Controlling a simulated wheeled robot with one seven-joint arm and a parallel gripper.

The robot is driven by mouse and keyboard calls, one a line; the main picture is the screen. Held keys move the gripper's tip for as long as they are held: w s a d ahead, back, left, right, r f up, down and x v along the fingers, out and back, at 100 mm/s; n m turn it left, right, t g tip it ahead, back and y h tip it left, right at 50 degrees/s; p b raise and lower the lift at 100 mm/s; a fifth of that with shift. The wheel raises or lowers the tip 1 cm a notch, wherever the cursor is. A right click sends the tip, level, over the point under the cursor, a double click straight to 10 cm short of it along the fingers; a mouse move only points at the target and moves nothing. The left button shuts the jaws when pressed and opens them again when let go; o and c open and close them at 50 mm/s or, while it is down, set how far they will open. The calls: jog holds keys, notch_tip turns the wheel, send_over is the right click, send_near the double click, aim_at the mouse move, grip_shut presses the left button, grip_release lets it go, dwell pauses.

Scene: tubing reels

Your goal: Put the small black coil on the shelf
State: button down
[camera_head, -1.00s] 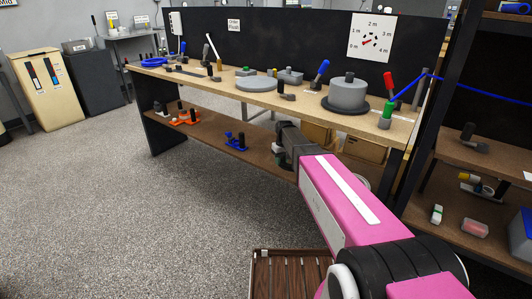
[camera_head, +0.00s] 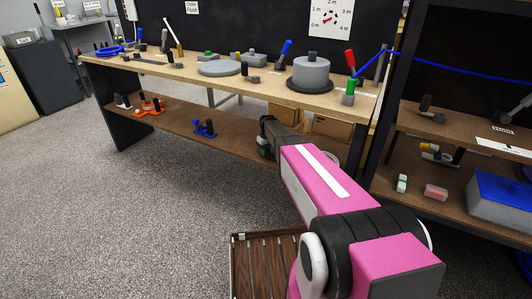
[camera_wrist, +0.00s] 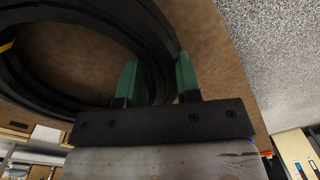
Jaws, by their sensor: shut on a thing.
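The small black coil (camera_wrist: 160,35) fills the upper left of the wrist view as a thick dark ring. My gripper (camera_wrist: 157,70) is shut on its rim, with one green finger on each side. A brown board (camera_wrist: 75,55) shows through the ring; I cannot tell whether the coil touches it. In the head view, my gripper is at the bench's lower level, mostly hidden by my pink arm, and the coil cannot be made out. The bench's brown lower shelf (camera_head: 175,127) runs left of my gripper. A rack shelf (camera_head: 460,134) stands at the right.
Orange clamps (camera_head: 148,106) and a blue clamp (camera_head: 204,129) stand on the lower shelf. Above is the benchtop (camera_head: 180,72) with a grey reel (camera_head: 311,73) and tools. A blue-lidded box (camera_head: 500,190) is on the rack. Open floor lies in front at left.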

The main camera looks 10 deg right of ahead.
jog(key=shift+f, duration=0.25)
jog(key=c, duration=0.8)
grip_release()
jog(key=shift+r, duration=0.45)
jog(key=r, duration=0.6)
jog(key=shift+s+d+r, duration=0.2)
jog(key=shift+s+r, duration=0.05)
jog(key=shift+s, duration=0.05)
jog(key=s+d+r+m, duration=0.1)
jog(key=s+d+m, duration=0.1)
jog(key=s, duration=1.4)
jog(key=s+d+r+m, duration=0.1)
jog(key=s+d+m, duration=0.1)
jog(key=s, duration=1.3)
jog(key=shift+s+m+h, duration=0.3)
jog(key=shift+s+m, duration=0.05)
jog(key=shift+m, duration=0.05)
